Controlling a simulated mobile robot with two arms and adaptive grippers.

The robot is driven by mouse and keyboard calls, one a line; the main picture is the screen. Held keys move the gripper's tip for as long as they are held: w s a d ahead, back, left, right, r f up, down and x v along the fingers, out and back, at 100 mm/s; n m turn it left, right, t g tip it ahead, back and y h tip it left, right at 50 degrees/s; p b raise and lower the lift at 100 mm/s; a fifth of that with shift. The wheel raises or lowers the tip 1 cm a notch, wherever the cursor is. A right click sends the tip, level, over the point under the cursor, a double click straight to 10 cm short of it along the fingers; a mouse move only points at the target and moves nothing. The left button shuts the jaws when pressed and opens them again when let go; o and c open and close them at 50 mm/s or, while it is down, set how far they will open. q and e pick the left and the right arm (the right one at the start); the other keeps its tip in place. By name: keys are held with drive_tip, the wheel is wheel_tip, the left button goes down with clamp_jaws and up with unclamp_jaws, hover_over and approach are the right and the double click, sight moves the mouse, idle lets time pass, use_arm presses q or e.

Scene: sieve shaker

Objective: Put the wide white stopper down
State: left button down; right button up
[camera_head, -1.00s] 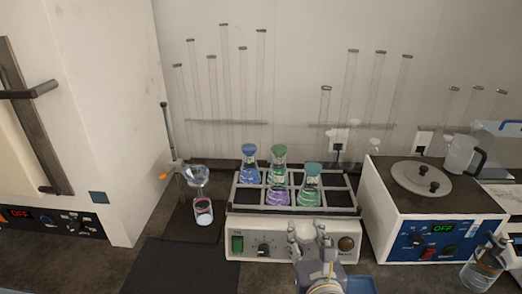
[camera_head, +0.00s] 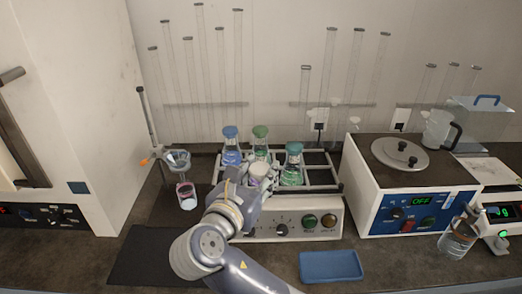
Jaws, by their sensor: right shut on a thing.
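My right gripper (camera_head: 250,180) reaches over the front left of the shaker's rack. It is shut on a pale, rounded thing (camera_head: 260,169), which I take to be the wide white stopper. My gripper and wrist cover much of it, so its outline and what lies under it are unclear. The purple flask at the front of the rack is mostly hidden there too. My left gripper is out of view.
Flasks with blue (camera_head: 231,148), green (camera_head: 260,143) and teal (camera_head: 292,165) tops stand in the shaker rack (camera_head: 325,172). A blue tray (camera_head: 331,266) lies in front. A white box with a round lid (camera_head: 400,153) stands right. The dark mat (camera_head: 135,255) is bare at left.

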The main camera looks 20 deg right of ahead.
drive_tip(key=p, duration=0.2)
approach(261, 148)
drive_tip(key=w+d+r, duration=0.2)
drive_tip(key=w+d, duration=0.1)
drive_tip(key=w+d+r, duration=0.1)
drive_tip(key=d, duration=0.1)
drive_tip(key=shift+w+d, duration=0.1)
drive_tip(key=shift+w, duration=0.2)
drive_tip(key=shift+w+d+f+p, duration=0.15)
drive_tip(key=shift+w+p, duration=0.05)
drive_tip(key=shift+w, duration=0.15)
drive_tip(key=shift+w+d+f+p, duration=0.1)
drive_tip(key=shift+w+f+p, duration=0.05)
drive_tip(key=shift+w, duration=0.25)
wheel_tip(261, 148, down, 2)
drive_tip(key=shift+f+p, duration=0.1)
drive_tip(key=shift+p, duration=0.6)
drive_tip(key=shift+c, duration=0.3)
drive_tip(key=shift+s+f, duration=0.2)
drive_tip(key=shift+f, duration=0.25)
drive_tip(key=shift+c, duration=0.9)
drive_tip(key=o, duration=1.1)
drive_tip(key=shift+w, duration=0.25)
drive_tip(key=shift+s+r, duration=0.1)
